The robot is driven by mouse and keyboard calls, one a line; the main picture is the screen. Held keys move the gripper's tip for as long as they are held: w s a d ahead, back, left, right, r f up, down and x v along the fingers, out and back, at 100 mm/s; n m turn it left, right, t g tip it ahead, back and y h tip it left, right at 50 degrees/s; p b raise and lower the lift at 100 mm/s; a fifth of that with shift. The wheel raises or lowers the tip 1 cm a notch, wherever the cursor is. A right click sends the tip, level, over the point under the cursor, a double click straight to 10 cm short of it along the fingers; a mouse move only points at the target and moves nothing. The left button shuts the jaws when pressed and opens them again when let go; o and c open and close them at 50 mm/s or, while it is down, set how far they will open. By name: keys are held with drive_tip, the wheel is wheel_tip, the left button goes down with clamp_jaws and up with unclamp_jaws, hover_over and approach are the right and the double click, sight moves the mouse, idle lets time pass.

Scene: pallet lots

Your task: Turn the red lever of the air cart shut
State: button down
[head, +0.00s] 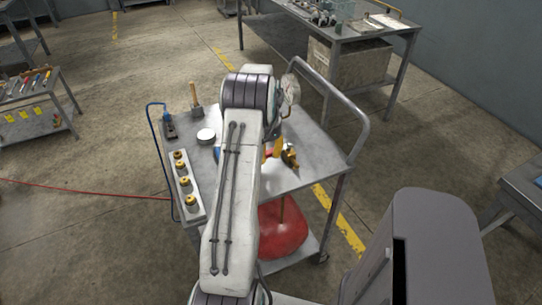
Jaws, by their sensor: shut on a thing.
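The air cart (318,158) is a grey metal cart with a tubular handle at its right. A brass-coloured valve fitting (290,157) shows on its top, just right of my arm. A small bit of the red lever (268,154) shows beside the valve, at my gripper. My gripper (272,150) is down at the valve, with a yellow finger in sight and the rest hidden behind my arm. It is shut on the red lever. Most of the lever is hidden, so its exact angle cannot be told.
A white strip with several brass fittings (184,180), a round white tin (206,136) and a wooden-handled hammer (196,100) are on the cart's left side. A red tank (284,229) sits on its lower shelf. A red hose (90,188) crosses the floor at left.

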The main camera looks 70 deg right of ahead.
drive_tip(key=shift+w+d+f+m, duration=0.1)
drive_tip(key=shift+w+d+m, duration=0.2)
drive_tip(key=shift+m, duration=0.3)
drive_tip(key=c, duration=0.8)
unclamp_jaws()
drive_tip(key=shift+w+d, duration=0.1)
wheel_tip(320, 180, up, 12)
drive_tip(key=shift+r, duration=0.1)
idle(0.8)
